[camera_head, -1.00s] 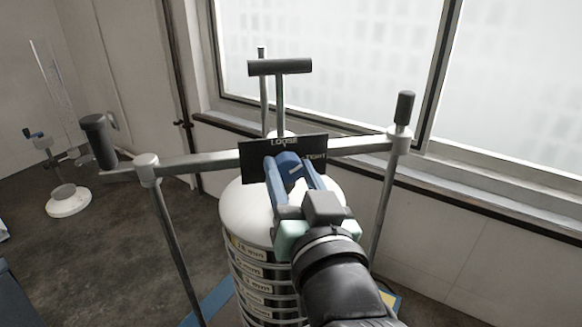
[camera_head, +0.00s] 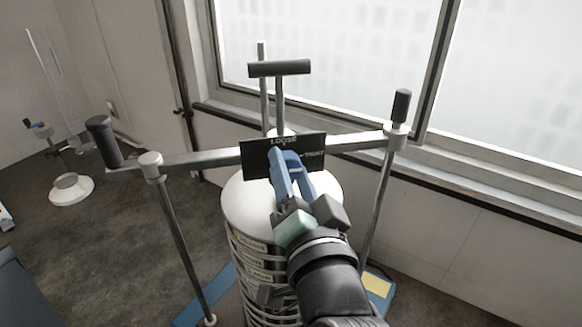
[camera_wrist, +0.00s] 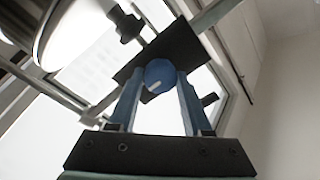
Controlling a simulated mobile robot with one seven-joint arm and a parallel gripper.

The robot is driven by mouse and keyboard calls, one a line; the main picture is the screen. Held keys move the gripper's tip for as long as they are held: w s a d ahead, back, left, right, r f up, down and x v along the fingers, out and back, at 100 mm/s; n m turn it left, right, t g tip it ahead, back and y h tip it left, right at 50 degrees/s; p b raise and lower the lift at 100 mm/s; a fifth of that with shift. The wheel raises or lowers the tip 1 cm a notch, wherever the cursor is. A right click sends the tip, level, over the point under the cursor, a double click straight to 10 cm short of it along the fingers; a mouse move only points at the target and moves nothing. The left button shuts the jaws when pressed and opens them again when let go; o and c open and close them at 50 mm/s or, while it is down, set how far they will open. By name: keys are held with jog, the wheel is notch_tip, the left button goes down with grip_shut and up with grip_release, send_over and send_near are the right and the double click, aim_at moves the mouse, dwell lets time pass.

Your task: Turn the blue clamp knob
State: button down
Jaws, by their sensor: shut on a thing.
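The blue clamp knob (camera_wrist: 160,77) is a round knob with a white pointer line, in front of a black plate (camera_head: 256,161) marked LOOSE at the top and TIGHT at the right. My gripper (camera_wrist: 158,92) is shut on the knob, with one blue finger on each side in the wrist view. In the head view the gripper (camera_head: 291,168) covers part of the plate, and the knob (camera_head: 293,157) shows between the fingers. In that view the white line points toward the TIGHT side. The plate sits on the horizontal clamp bar (camera_head: 199,160).
A white-lidded stack of sieves (camera_head: 236,205) stands below the bar. Upright rods (camera_head: 187,250) with black handles flank it, and a black T-handle (camera_head: 280,68) rises behind. A window (camera_head: 340,60) is at the back. A white-based stand (camera_head: 71,188) is on the left.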

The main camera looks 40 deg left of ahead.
dwell(0.3)
jog(key=shift+c, duration=1.7)
grip_release()
jog(key=p+v, duration=0.2)
jog(key=v, duration=1.1)
jog(key=shift+p, duration=0.35)
